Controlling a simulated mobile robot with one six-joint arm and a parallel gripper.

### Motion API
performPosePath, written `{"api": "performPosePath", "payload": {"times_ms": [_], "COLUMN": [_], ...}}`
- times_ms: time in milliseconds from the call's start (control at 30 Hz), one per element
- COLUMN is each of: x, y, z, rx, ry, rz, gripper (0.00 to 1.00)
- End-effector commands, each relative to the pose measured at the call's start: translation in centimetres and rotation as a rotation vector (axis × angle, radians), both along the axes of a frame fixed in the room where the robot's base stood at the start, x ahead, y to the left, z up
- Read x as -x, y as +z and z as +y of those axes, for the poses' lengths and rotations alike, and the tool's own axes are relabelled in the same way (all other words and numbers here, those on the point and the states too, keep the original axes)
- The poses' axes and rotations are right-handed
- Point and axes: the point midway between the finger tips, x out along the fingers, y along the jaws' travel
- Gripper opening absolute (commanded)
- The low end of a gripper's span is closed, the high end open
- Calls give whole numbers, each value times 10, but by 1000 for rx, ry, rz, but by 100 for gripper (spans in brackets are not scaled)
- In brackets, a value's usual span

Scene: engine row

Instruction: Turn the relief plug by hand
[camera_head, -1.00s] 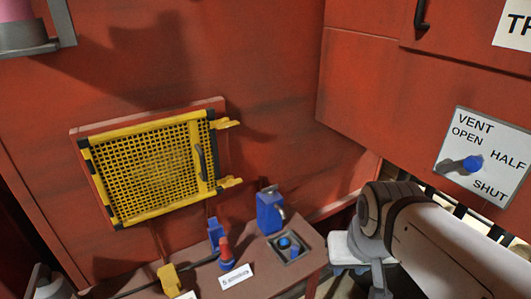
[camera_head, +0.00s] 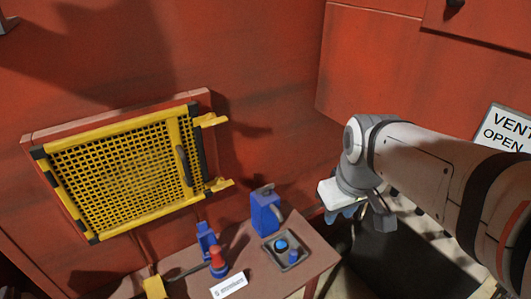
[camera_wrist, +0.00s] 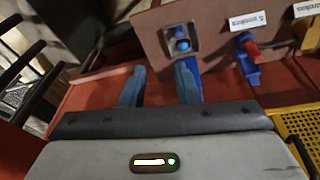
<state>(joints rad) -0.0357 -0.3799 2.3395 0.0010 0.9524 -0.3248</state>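A square recessed plate with a round blue plug-like knob (camera_head: 281,244) and a smaller blue piece beside it sits on the brown bench. It also shows at the top of the wrist view (camera_wrist: 182,43). No readable label confirms it as the relief plug. My gripper (camera_head: 352,211) is right of the bench in the head view, apart from the knob. In the wrist view my gripper's two blue fingers (camera_wrist: 160,86) stand apart with nothing between them. A red-topped blue fitting (camera_head: 217,262) stands left of the knob, behind a white label.
A blue jug-like block (camera_head: 266,211) stands just behind the knob. A yellow mesh guard (camera_head: 125,176) hangs on the red wall. The brown bench (camera_head: 312,262) ends near my gripper, with a dark gap to its right. A vent sign (camera_head: 508,128) is at the right.

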Motion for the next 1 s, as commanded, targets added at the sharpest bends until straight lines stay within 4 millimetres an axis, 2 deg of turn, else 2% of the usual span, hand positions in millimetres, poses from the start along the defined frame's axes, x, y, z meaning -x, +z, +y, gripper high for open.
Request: {"api": "performPosePath", "payload": {"times_ms": [33,167,300,500,600,700,867,1000], "x": [-22,-75,-130,-188,-205,-214,-219,-218], "y": [0,1,-8,-33,-44,-51,-62,-82], "z": [10,36,71,120,138,149,154,154], "rx": [24,89,143,190,201,206,208,207], "ry": [131,507,912,1406,1571,1674,1730,1731], "rz": [22,66,108,147,155,161,163,164], "gripper": [28,28,28,28,28,28,28,28]}}
